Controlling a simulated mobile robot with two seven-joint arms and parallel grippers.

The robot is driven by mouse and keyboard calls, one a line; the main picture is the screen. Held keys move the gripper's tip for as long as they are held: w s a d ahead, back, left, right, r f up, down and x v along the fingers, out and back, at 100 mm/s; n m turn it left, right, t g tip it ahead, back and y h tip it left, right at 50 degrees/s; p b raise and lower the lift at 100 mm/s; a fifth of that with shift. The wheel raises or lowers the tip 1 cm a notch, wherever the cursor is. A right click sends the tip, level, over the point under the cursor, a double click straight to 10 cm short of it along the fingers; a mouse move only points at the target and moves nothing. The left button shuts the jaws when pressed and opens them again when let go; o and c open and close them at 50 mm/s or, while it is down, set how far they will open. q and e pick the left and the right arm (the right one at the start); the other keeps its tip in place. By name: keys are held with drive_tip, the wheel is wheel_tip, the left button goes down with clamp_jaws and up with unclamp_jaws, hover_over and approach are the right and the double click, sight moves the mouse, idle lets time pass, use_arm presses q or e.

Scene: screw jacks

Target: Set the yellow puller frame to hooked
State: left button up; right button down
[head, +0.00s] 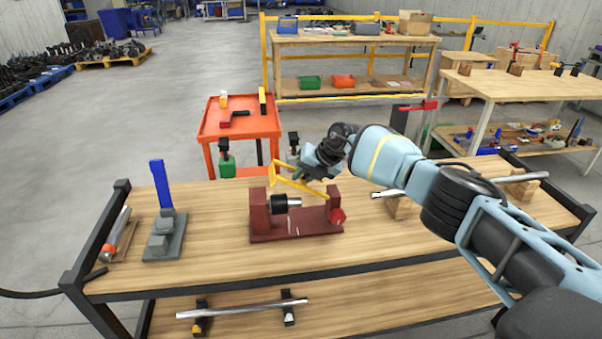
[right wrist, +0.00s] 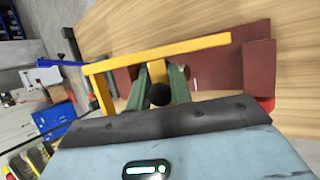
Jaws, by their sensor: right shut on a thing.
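The yellow puller frame (head: 285,180) is a thin angular bar frame above the back of a dark red fixture (head: 290,236) on the wooden bench. The fixture has upright end blocks, a black collar (head: 280,203) on a steel shaft and a red knob (head: 338,216). My right gripper (head: 302,174) reaches in from the right and is shut on the frame. In the right wrist view, the gripper fingers (right wrist: 159,88) close on the frame's short stem, and its long bar (right wrist: 190,48) crosses over the red fixture (right wrist: 214,70). I cannot tell whether the frame touches the collar.
A grey block with a blue upright lever (head: 161,185) stands left on the bench (head: 220,260). A steel bar on wooden blocks (head: 404,207) lies right, behind my arm. An orange cart (head: 240,128) stands behind the bench. The front of the benchtop is clear.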

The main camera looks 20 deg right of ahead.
sight(300, 179)
drive_tip(key=shift+w+a+f+g+h, duration=0.15)
drive_tip(key=shift+a+f+g+h, duration=0.15)
drive_tip(key=shift+a+f+h, duration=0.3)
use_arm(q)
drive_tip(key=shift+w+a, duration=0.15)
drive_tip(key=shift+a, duration=0.05)
use_arm(e)
drive_tip(key=shift+a+f+n+g+h, duration=0.2)
drive_tip(key=shift+f+n+g+h, duration=0.25)
drive_tip(key=shift+f+h, duration=0.75)
drive_tip(key=shift+r+h, duration=0.2)
drive_tip(key=shift+h, duration=0.1)
drive_tip(key=c, duration=1.3)
unclamp_jaws()
use_arm(q)
drive_tip(key=shift+f, duration=0.1)
use_arm(e)
drive_tip(key=shift+o, duration=0.2)
drive_tip(key=shift+r, duration=0.1)
